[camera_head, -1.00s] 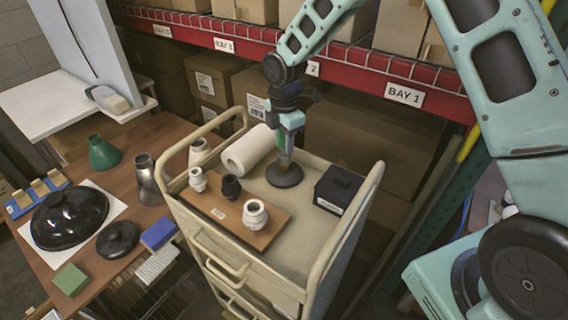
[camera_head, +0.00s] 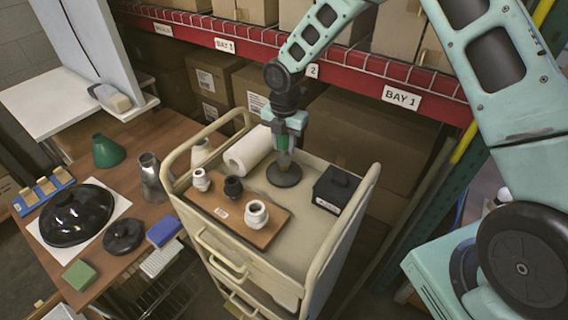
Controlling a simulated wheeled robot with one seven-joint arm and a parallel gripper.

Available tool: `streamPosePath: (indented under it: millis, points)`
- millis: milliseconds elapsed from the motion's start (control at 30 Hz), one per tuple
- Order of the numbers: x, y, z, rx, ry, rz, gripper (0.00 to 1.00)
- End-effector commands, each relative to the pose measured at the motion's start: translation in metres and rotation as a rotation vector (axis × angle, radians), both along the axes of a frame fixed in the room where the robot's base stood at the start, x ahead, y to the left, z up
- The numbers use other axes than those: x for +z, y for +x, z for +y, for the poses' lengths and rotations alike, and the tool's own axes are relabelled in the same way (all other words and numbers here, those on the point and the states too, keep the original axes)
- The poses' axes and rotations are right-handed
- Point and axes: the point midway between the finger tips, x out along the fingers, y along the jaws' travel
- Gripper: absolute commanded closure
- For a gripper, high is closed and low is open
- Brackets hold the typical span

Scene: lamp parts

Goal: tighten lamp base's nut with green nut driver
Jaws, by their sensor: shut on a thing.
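The lamp base (camera_head: 284,176) is a dark round disc lying flat on the top of the cart, right of the paper roll. The green nut driver (camera_head: 283,143) stands upright above the middle of the base, its lower end at the base's centre. My gripper (camera_head: 284,137) points down and is shut on the driver's green handle. The nut is hidden or too small to make out under the driver.
The cream cart (camera_head: 318,263) has raised rails at both ends. On it are a wooden board (camera_head: 240,225) with several sockets, a paper roll (camera_head: 248,152) and a black box (camera_head: 338,189). The shelf beam (camera_head: 350,83) is behind. A wooden table (camera_head: 137,205) with lampshades stands left.

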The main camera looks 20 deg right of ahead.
Motion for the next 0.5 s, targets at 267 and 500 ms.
streamPosePath:
  millis: [267, 500]
  points:
    - [0.0022, -0.0001, 0.0003, 0.169, 0.001, 0.001, 0.95]
    - [0.0015, 0.0002, -0.0001, 0.295, 0.001, 0.000, 0.95]
